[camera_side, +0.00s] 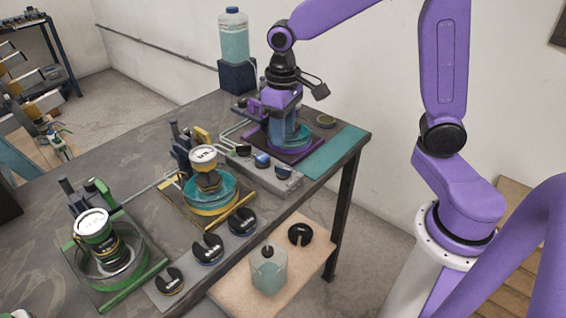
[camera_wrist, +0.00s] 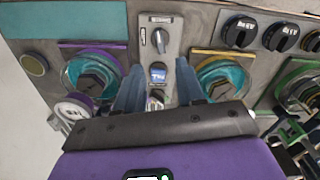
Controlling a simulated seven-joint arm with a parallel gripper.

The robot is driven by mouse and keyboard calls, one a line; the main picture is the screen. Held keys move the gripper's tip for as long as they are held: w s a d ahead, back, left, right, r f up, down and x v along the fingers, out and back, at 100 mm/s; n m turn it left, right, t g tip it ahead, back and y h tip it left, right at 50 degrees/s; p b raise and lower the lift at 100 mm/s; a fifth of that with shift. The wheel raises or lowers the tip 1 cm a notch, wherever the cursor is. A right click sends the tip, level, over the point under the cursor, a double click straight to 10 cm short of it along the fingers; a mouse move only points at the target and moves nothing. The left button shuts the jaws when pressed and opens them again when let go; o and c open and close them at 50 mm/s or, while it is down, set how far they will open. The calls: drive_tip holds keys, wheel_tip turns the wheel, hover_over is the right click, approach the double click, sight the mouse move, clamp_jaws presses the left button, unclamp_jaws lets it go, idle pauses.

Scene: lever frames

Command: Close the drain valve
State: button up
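A grey control strip (camera_side: 262,168) lies along the bench between the purple and yellow stations, and it also shows in the wrist view (camera_wrist: 172,30). It carries a silver lever knob (camera_wrist: 161,40), a small blue-faced fitting (camera_wrist: 158,74) and another small fitting (camera_wrist: 155,97). I cannot read any label, so I cannot tell which is the drain valve. My gripper (camera_wrist: 160,67) has its blue-grey fingers spread on either side of the blue-faced fitting in the wrist view, with nothing between them. In the side view it hangs over the purple station and hides much of it.
The purple station's teal dish (camera_wrist: 92,75), yellow station's dish (camera_side: 210,190) and green station (camera_side: 115,265) stand along the bench. Several black slotted discs (camera_side: 208,249) lie at the front edge. A tall bottle (camera_side: 234,38) stands behind, and a jug (camera_side: 268,270) on the lower shelf.

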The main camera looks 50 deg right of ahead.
sight(283, 168)
wheel_tip(283, 168, down, 10)
drive_tip(key=shift+r, duration=0.1)
drive_tip(key=shift+c, duration=0.3)
clamp_jaws()
